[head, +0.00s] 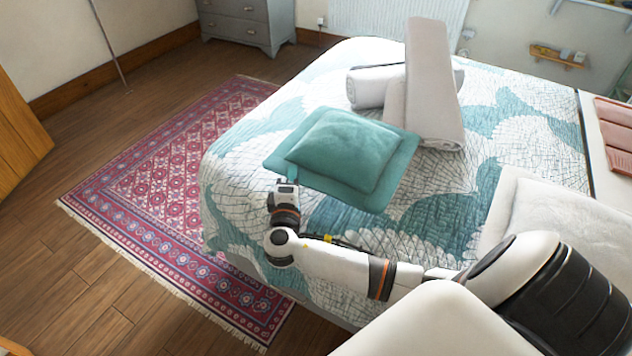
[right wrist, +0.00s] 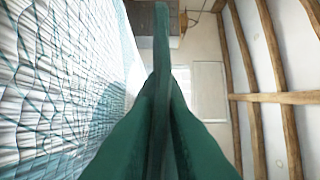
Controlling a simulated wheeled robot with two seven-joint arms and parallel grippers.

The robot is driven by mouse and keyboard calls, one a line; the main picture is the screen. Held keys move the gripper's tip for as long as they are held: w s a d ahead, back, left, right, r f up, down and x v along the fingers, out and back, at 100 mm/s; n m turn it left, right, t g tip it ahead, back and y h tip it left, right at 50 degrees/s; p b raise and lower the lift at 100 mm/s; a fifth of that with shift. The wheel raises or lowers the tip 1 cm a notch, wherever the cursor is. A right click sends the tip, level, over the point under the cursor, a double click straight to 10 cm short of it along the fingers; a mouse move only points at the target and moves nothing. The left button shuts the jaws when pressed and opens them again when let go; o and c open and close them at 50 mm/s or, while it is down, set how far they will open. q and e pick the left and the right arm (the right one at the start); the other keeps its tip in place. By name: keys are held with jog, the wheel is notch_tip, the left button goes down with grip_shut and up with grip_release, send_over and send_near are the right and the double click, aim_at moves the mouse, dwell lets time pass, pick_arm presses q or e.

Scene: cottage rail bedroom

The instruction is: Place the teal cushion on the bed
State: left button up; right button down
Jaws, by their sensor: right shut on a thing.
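The teal cushion (head: 345,152) has a puffed middle and a flat border. In the head view it shows over the patterned bed (head: 255,160), near the bed's left part; I cannot tell whether it touches the quilt. My right gripper (head: 287,186) is shut on the cushion's near left edge. In the right wrist view the cushion (right wrist: 165,120) fills the middle, seen edge-on, with the quilt (right wrist: 60,90) on the left. The fingertips are hidden by the cushion and wrist. My left gripper is not in view.
A white pillow (head: 560,210) is at the right. A red patterned rug (head: 150,200) covers the floor left of the bed. A grey dresser (head: 240,22) stands at the back.

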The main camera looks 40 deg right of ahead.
notch_tip(320, 180, down, 8)
jog(key=shift+f+b, duration=0.15)
jog(key=shift+b, duration=0.35)
jog(key=shift+f, duration=0.1)
jog(key=c, duration=1.4)
grip_release()
jog(key=shift+c, duration=0.2)
